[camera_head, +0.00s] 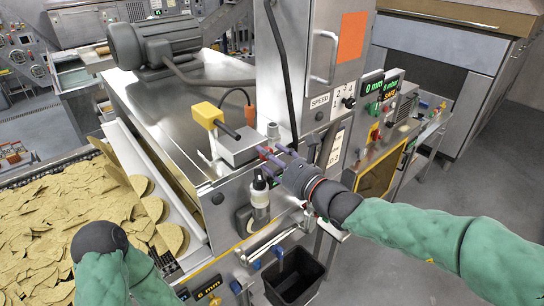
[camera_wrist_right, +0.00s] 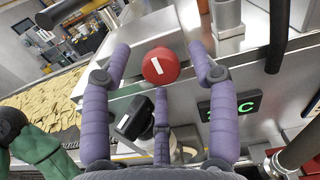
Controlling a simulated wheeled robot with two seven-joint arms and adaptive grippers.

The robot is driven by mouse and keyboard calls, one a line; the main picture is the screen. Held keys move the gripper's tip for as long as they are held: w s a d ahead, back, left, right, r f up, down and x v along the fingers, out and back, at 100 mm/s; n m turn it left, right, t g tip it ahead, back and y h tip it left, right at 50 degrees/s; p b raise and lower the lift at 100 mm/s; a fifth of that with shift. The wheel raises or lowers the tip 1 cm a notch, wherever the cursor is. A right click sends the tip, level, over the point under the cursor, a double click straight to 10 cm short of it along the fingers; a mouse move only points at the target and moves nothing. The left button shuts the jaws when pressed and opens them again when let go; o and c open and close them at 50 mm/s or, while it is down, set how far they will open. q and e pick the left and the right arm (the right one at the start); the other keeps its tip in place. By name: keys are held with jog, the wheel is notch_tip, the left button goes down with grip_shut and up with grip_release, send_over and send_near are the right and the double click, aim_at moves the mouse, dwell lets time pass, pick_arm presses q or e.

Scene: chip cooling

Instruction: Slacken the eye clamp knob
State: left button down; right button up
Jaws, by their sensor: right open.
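A round red knob with a white bar mark (camera_wrist_right: 160,66), which looks like the eye clamp knob, shows in the right wrist view on a metal block. In the head view only a small red part of it (camera_head: 262,150) shows near my fingers. My right gripper (camera_head: 274,153) has purple fingers and is open. In the right wrist view its two upper fingers (camera_wrist_right: 160,60) stand left and right of the knob with gaps, and a third finger is below it. My left arm is at the lower left in the head view; its dark end (camera_head: 98,238) hides the fingers.
A white bottle with a black top (camera_head: 259,195) is below my right gripper. A tall cabinet (camera_head: 300,70) rises behind. A conveyor with chips (camera_head: 60,210) lies left. A black bin (camera_head: 295,275) stands below.

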jog(key=c, duration=1.1)
jog(key=shift+r, duration=0.1)
jog(key=shift+c, duration=0.2)
